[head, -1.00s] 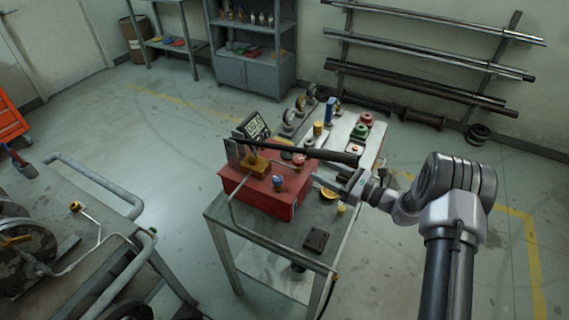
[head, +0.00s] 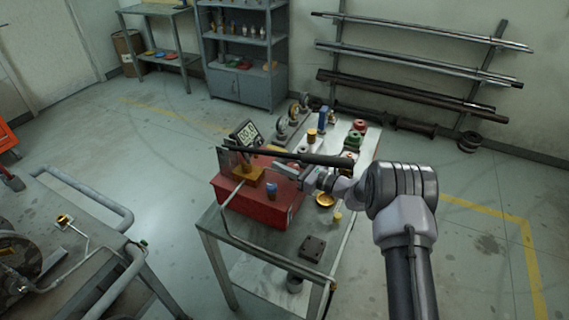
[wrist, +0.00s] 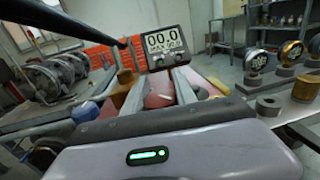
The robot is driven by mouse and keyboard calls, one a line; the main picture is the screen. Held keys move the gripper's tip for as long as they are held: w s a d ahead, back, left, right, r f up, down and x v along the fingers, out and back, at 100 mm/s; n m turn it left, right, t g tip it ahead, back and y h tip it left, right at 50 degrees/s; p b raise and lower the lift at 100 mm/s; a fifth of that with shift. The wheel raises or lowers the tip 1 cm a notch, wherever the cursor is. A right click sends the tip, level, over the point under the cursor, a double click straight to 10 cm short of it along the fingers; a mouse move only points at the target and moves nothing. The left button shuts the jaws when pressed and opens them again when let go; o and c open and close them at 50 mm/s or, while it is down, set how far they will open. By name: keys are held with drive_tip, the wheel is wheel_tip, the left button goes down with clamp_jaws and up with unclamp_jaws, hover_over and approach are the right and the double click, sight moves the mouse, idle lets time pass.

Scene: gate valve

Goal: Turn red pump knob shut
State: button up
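The red pump (head: 258,205) sits on the grey table, with a long black lever (head: 300,156) across its top and a gauge (head: 247,134) behind it. My gripper (head: 283,168) reaches in from the right, low under the lever, over the pump's right end, and hides the red knob in the head view. In the wrist view my gripper (wrist: 160,82) has its two fingers apart. A red rounded shape, apparently the red knob (wrist: 159,88), shows between them; contact cannot be told. The gauge (wrist: 166,43) reads 00.0. A blue knob (head: 271,189) stands on the pump's front side.
A brass block (head: 248,174) sits on the pump's left part. Valve parts and round gauges (head: 293,115) stand on the table behind. A dark block (head: 313,248) lies at the front right. The lever (wrist: 65,20) passes close above my gripper on the left.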

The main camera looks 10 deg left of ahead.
clamp_jaws()
drive_tip(key=shift+t, duration=0.3)
drive_tip(key=m+t+h, duration=0.1)
drive_tip(key=m+t+h+p, duration=0.1)
drive_tip(key=t, duration=0.1)
drive_tip(key=shift+w+d+m, duration=0.1)
drive_tip(key=shift+w+m, duration=0.15)
drive_tip(key=shift+m, duration=0.15)
drive_tip(key=shift+w+d+m+t+h+p, duration=0.15)
drive_tip(key=shift+d+m+t+h+p, duration=0.1)
drive_tip(key=shift+m+t+h, duration=0.7)
drive_tip(key=shift+w+d+m+t+h+p, duration=0.1)
drive_tip(key=shift+m+t+h+p, duration=0.15)
drive_tip(key=shift+m+t+h, duration=0.7)
drive_tip(key=shift+w+d+m+t+h+p, duration=0.2)
drive_tip(key=shift+m+t+h, duration=0.25)
drive_tip(key=shift+h, duration=0.85)
drive_tip(key=o, duration=0.6)
unclamp_jaws()
